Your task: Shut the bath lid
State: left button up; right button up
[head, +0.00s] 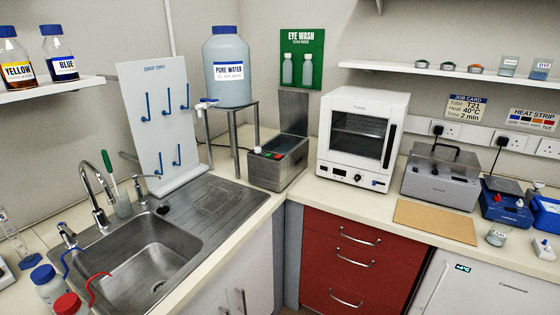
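The bath (282,172) is a small steel box on the counter near the corner, left of the white oven. Its lid (293,111) stands upright at the back of the box, so the bath is open. Green and red items show at the top of the box; I cannot tell whether they are controls or contents. Neither of my grippers is in view.
A white oven (362,139) stands close on the right. A grey lidded box with a handle (440,178) stands further right. A pure water carboy (226,68) sits on a metal stand (233,110) behind left.

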aim_at(293, 105)
jog(key=z, duration=0.2)
jog(key=k, duration=0.45)
jog(key=z, duration=0.55)
jog(key=k, duration=0.85)
jog(key=z, duration=0.6)
jog(key=i, duration=1.65)
jog(key=u, duration=0.4)
jog(key=i, duration=1.1)
jog(key=u, duration=1.7)
jog(key=i, duration=0.85)
jog(key=u, duration=0.75)
